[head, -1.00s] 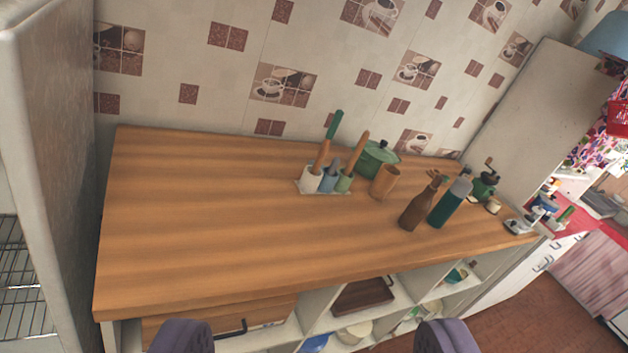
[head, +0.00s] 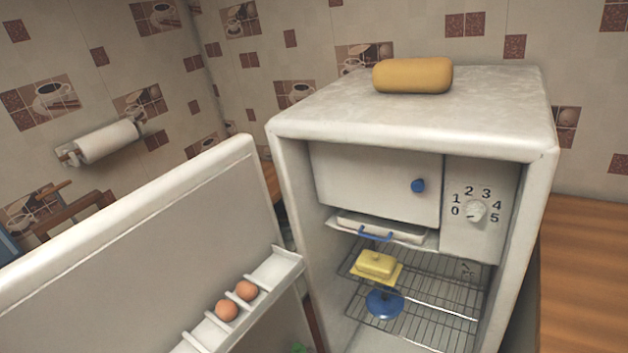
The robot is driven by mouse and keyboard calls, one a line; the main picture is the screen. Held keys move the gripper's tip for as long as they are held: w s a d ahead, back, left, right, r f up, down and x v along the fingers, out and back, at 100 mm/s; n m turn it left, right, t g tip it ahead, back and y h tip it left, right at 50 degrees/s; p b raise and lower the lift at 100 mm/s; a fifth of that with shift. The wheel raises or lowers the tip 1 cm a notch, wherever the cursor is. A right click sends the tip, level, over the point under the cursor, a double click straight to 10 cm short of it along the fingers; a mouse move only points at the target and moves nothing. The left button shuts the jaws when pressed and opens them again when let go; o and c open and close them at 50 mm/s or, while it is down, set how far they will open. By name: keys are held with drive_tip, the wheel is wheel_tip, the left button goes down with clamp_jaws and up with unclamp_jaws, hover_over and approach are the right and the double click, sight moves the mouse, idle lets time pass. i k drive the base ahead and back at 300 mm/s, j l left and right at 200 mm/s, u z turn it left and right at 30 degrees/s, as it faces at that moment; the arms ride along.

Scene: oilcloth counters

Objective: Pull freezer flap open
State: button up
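The freezer flap (head: 375,184) is a white panel at the upper left inside the fridge, with a round blue knob (head: 418,186) near its right side. The flap looks closed. The fridge (head: 545,215) stands with its door (head: 140,240) swung open to the left. My gripper is not visible in the current head view, so its state and its distance from the knob do not show.
A numbered dial (head: 474,211) sits right of the flap. Below are a tray with a blue handle (head: 375,235), a yellow butter dish (head: 376,264) and wire shelves (head: 440,292). Eggs (head: 227,310) sit in the door rack. A yellow bread box (head: 412,75) is on top.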

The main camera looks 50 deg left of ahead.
sight(400, 186)
drive_tip(key=u, duration=0.9)
drive_tip(key=i+l+z, duration=0.25)
drive_tip(key=i+l, duration=0.15)
drive_tip(key=i+l+z, duration=0.3)
drive_tip(key=i+l, duration=0.1)
drive_tip(key=l, duration=0.1)
